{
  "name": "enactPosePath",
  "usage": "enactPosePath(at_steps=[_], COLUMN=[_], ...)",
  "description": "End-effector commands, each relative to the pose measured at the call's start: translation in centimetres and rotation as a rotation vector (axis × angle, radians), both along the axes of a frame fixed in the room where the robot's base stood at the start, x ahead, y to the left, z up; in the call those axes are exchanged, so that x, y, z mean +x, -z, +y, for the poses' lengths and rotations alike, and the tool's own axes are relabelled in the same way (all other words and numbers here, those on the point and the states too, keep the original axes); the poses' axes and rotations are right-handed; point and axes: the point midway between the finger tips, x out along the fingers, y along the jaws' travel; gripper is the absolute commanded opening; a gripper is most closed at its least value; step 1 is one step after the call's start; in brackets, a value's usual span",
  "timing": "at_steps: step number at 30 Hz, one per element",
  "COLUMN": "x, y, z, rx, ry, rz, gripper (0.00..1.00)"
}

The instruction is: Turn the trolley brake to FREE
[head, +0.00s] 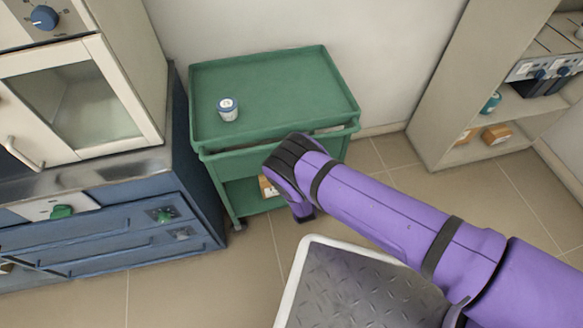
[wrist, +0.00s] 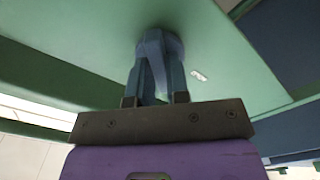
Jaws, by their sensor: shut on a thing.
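The green trolley (head: 285,88) stands against the wall, right of the blue furnace bench. My purple arm reaches to its front, and the arm's end hides part of the front and the brake in the head view. In the wrist view, my gripper (wrist: 158,60) is shut on a blue-grey knob, the trolley brake (wrist: 172,42), on the trolley's green panel (wrist: 90,62). The fingers sit on either side of the knob. A small pale mark (wrist: 199,75) lies on the panel right of the knob; its lettering is too small to read.
A white jar with a blue lid (head: 228,109) stands on the trolley top. A furnace (head: 75,95) sits on the blue bench (head: 110,235) at left. A shelf unit (head: 455,100) stands at right. Tiled floor is clear between trolley and shelf.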

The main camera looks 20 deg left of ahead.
Motion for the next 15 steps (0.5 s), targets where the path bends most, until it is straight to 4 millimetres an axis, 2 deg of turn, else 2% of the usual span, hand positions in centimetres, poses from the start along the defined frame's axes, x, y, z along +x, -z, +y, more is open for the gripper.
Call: enactPosePath(at_steps=[15], x=[-0.01], y=[0.15], z=[-0.18], rx=[0.412], ry=[0.003], rz=[0.256], gripper=[0.0])
